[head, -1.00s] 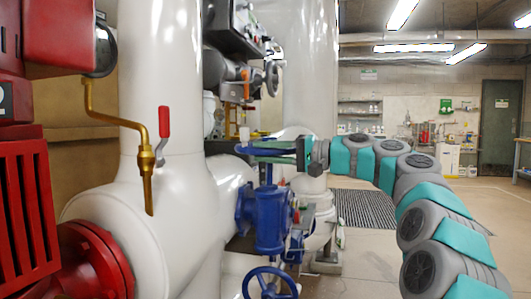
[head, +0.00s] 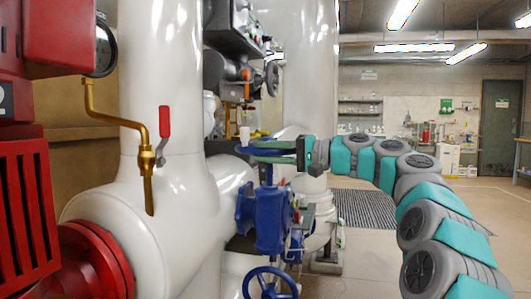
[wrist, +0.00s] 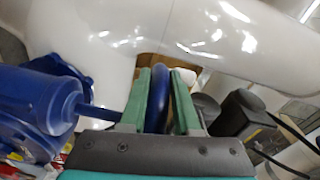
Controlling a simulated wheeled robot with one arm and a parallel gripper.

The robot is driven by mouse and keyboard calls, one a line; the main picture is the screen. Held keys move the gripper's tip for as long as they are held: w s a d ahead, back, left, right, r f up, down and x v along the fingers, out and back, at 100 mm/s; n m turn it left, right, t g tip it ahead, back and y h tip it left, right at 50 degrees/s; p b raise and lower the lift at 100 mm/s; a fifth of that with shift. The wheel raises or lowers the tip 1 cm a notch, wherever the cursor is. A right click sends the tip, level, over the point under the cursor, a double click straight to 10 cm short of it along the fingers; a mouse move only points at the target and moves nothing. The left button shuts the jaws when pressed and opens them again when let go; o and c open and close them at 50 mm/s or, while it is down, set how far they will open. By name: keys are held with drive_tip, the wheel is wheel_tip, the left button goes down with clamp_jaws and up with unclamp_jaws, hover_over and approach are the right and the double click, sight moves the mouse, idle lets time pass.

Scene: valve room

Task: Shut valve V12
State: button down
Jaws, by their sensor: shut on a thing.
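A blue valve (head: 268,215) stands in the middle of the head view, with its handwheel (head: 240,150) on top, seen nearly edge-on. No V12 tag can be read in either view. My gripper (head: 277,152) reaches in from the right at the height of this handwheel. In the wrist view, the green fingers of my gripper (wrist: 160,105) are shut on the blue handwheel rim (wrist: 161,98), one finger on each side. The blue valve body (wrist: 40,110) and its stem show at the left there. The fingers hide part of the wheel.
Another blue handwheel (head: 270,283) sits lower down. A large white pipe (head: 165,215) with a red-handled brass valve (head: 149,160) and a red flange (head: 95,262) stand at the left. Dark equipment (wrist: 242,115) is close right of the fingers. Open floor (head: 365,255) lies at the right.

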drive_tip(key=shift+f, duration=0.15)
idle(0.3)
drive_tip(key=c, duration=0.7)
unclamp_jaws()
drive_tip(key=shift+o, duration=0.2)
drive_tip(key=shift+v, duration=3.95)
